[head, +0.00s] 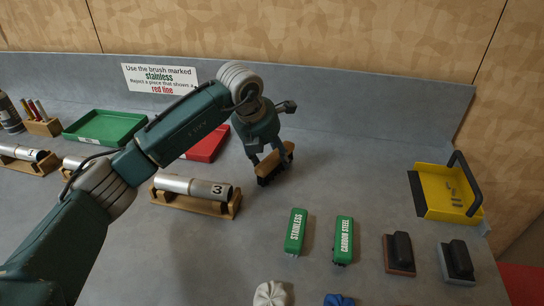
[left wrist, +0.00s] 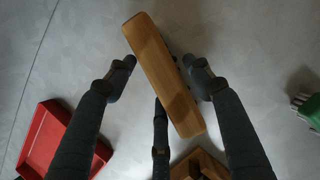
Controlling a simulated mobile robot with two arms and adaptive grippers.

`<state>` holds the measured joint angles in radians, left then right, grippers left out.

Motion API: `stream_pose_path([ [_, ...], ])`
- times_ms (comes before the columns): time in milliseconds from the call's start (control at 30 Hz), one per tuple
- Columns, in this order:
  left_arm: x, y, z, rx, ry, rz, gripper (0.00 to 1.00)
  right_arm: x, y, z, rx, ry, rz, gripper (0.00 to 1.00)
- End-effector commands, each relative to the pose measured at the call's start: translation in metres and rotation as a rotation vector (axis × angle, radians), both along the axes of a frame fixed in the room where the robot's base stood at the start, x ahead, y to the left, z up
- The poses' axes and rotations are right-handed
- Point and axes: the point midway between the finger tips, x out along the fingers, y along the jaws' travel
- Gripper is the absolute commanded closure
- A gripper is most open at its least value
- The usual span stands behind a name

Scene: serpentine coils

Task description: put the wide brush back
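The wide brush (head: 275,163) has a long wooden back and dark bristles; it is over the middle of the grey bench, and I cannot tell whether the bristles touch the surface. My left gripper (head: 271,157) reaches down over it from above. In the left wrist view the wooden back (left wrist: 165,75) lies slanted between my left gripper's fingers (left wrist: 159,65), one on each side, with narrow gaps showing. A third finger passes partly behind the brush. My right gripper is in neither view.
A wooden rack with cylinder 3 (head: 195,203) stands left of the brush, a red tray (head: 207,148) behind it. Green STAINLESS (head: 296,232) and CARBON STEEL (head: 343,240) brushes lie in front. Two dark-handled blocks (head: 399,254) and a yellow tray (head: 440,194) are at right. Bench between is clear.

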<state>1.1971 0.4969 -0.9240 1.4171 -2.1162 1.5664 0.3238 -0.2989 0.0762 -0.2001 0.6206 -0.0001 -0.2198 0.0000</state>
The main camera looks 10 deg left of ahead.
Motion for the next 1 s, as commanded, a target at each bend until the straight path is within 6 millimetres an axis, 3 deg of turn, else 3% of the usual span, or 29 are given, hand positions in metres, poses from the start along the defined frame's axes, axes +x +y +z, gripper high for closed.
stream_pose_path([
  [367, -0.001, 0.001, 0.008, 0.000, -0.001, 0.000, 0.43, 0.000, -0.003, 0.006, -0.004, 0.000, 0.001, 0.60],
  [800, -0.031, 0.014, 0.090, 0.001, -0.003, 0.001, 0.43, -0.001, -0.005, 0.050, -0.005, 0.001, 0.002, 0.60],
  [1000, -0.040, 0.018, 0.110, 0.001, 0.000, 0.000, 0.43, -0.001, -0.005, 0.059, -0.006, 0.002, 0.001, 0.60],
])
